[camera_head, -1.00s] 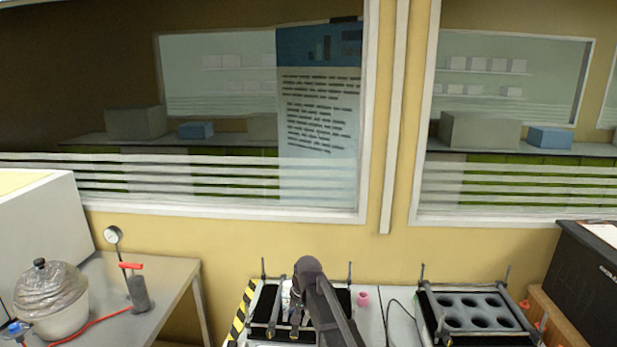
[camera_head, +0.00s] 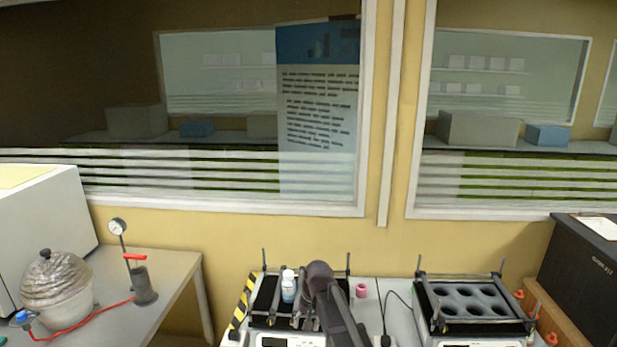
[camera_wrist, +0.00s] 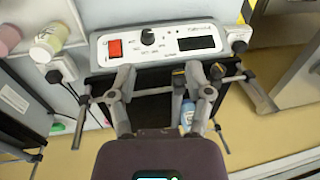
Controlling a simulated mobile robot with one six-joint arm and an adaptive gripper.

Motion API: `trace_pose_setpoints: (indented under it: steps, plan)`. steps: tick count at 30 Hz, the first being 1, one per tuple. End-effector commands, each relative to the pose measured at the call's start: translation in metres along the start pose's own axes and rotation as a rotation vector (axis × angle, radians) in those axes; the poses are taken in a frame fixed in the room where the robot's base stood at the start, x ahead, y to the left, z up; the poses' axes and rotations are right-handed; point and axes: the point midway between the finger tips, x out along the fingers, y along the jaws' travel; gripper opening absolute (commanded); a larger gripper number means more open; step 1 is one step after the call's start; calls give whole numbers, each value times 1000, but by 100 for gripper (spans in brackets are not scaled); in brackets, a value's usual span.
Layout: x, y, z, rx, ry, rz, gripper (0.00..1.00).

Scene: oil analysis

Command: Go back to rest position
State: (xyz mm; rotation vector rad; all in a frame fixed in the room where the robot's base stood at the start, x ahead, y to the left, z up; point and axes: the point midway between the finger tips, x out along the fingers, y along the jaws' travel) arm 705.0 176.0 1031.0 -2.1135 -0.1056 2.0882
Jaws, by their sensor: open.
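My gripper (camera_wrist: 158,80) is open, with its two fingers spread and nothing held between them. In the head view my arm hangs over the left shaker (camera_head: 252,318), hiding part of it, and the fingers are hard to make out. A white bottle with a blue label (camera_head: 289,286) stands upright at the left shaker, just left of my arm. The bottle also shows in the wrist view (camera_wrist: 187,115), beyond and beside the right finger. The shaker's front panel (camera_wrist: 155,45) with a red switch and a dial lies past the fingertips.
A pink cap (camera_head: 361,290) lies right of the left shaker. A second shaker with a holed rack (camera_head: 474,294) stands to the right, beside a black box (camera_head: 585,262). A side table on the left holds a covered pot (camera_head: 55,290) and a hand pump (camera_head: 144,284).

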Motion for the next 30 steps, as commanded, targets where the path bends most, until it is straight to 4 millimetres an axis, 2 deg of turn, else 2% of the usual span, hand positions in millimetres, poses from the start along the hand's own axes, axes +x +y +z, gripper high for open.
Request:
trace_pose_setpoints:
  steps: [5, 11, 18, 21, 25, 30]
  plan:
    - [11, 32, 22, -9, 3, 22, 65]
    - [24, 82, 54, -23, 5, 60, 65]
    - [49, 163, 121, -49, -2, 130, 65]
    - [54, 184, 140, -59, -7, 151, 65]
    - [56, 197, 153, -67, -13, 167, 65]
    - [56, 201, 155, -70, -14, 172, 65]
